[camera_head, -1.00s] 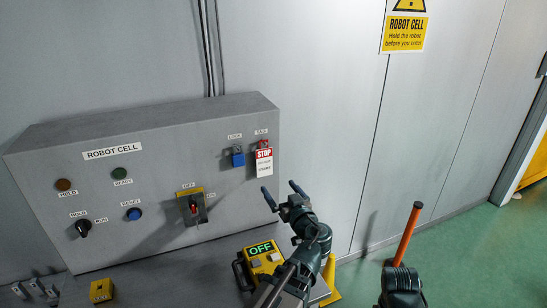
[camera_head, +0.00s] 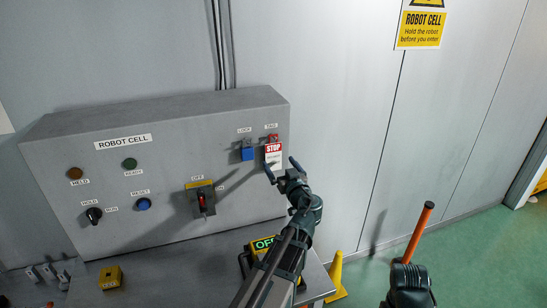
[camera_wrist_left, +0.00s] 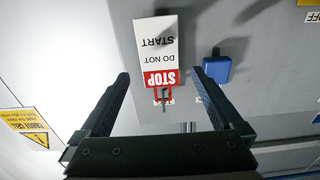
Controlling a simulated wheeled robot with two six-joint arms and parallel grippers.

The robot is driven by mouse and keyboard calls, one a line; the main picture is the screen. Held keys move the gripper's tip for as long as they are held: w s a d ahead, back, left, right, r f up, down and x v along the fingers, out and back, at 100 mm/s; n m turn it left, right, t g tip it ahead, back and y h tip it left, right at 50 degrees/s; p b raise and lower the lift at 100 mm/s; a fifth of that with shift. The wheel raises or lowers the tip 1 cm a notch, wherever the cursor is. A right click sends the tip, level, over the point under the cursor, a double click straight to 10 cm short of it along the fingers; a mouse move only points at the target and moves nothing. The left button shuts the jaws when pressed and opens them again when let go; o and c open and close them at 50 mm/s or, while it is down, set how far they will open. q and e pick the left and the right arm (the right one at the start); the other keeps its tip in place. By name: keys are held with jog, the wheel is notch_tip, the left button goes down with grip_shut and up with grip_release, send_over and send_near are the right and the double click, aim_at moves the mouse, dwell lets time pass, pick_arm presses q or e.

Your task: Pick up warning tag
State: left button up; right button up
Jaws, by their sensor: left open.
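The warning tag (camera_head: 274,154) is a white card with a red STOP band, hanging by a red loop at the right end of the grey control panel. In the left wrist view the tag (camera_wrist_left: 157,52) appears upside down, reading "DO NOT START", ahead of and between the fingers. My left gripper (camera_head: 281,167) is open, its fingertips close to the tag's lower part; the wrist view shows the open left gripper (camera_wrist_left: 159,82) with nothing held. Whether a finger touches the tag cannot be told. My right gripper is not clearly visible.
A blue padlock (camera_head: 247,154) hangs just left of the tag, also seen in the wrist view (camera_wrist_left: 216,69). The panel (camera_head: 160,165) carries buttons and a red-handled switch (camera_head: 202,202). A yellow box (camera_head: 110,278) sits on the bench. An orange rod (camera_head: 420,231) stands at right.

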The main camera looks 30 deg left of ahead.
aim_at(274, 155)
pick_arm(q)
jog(key=x, duration=0.5)
jog(key=shift+w+a+f, duration=0.1)
jog(key=shift+w+f, duration=0.05)
jog(key=shift+w, duration=0.05)
jog(key=shift+s, duration=0.1)
jog(key=shift+c, duration=0.2)
jog(key=c, duration=1.2)
